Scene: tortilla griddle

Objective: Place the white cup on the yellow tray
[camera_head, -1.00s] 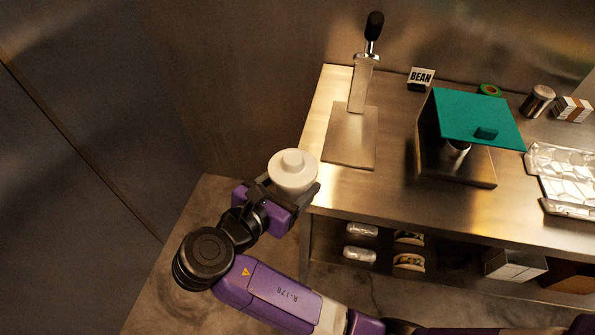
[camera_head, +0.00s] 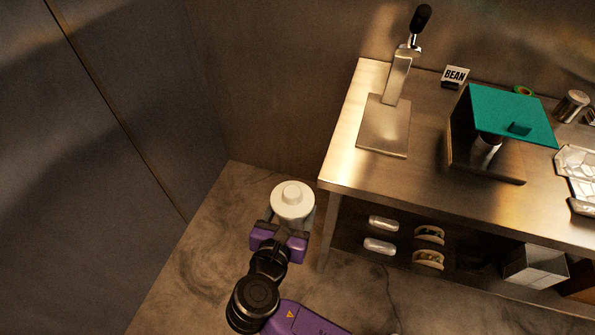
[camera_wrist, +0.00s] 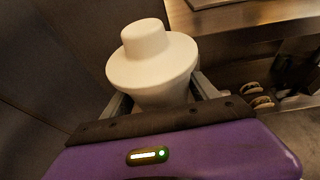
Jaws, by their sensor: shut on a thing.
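The white cup (camera_head: 293,203), with a round white lid and knob, is in my gripper (camera_head: 288,224). My gripper is shut on it and holds it upright above the floor, left of the metal table. In the wrist view the cup (camera_wrist: 150,62) stands between the two fingers of my gripper (camera_wrist: 157,105), its lower part hidden by the gripper body. No yellow tray shows in any view.
The metal table (camera_head: 340,165) is at the right. It bears a press with a black handle (camera_head: 385,125), a BEAN sign (camera_head: 455,76), a teal-topped device (camera_head: 510,112) and a foil tray (camera_head: 578,170). A shelf below holds wrapped items (camera_head: 383,223) and tacos (camera_head: 429,235). The floor left of it is clear.

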